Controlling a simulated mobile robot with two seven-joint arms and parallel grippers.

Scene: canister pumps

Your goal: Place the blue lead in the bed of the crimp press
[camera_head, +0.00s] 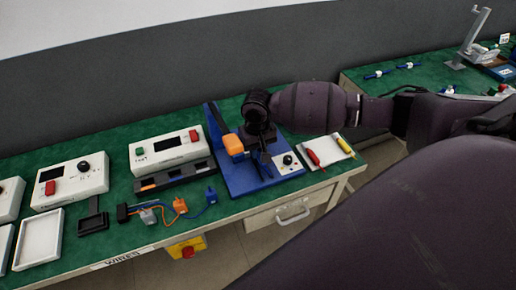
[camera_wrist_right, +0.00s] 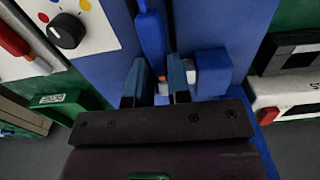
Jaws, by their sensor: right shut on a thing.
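The crimp press (camera_head: 246,178) has a blue base and upright plate, an orange block (camera_head: 233,145) and a dark head. It stands on the green bench. In the right wrist view its blue surface (camera_wrist_right: 225,30) lies below my gripper. My right gripper (camera_head: 262,145) is over the press, by its dark head. In the wrist view my right gripper (camera_wrist_right: 160,85) is shut on what looks like the blue lead (camera_wrist_right: 150,38), a rounded blue piece running away from the fingers. White and orange bits show between the fingers. Contact with the bed cannot be told. My left gripper is out of view.
A test unit (camera_head: 168,152) and another instrument (camera_head: 70,182) stand left of the press. Loose orange and blue wires (camera_head: 180,207) lie in front. A white tray (camera_head: 328,152) with red and yellow tools is on the right. Another blue lead (camera_head: 392,70) lies on the far bench.

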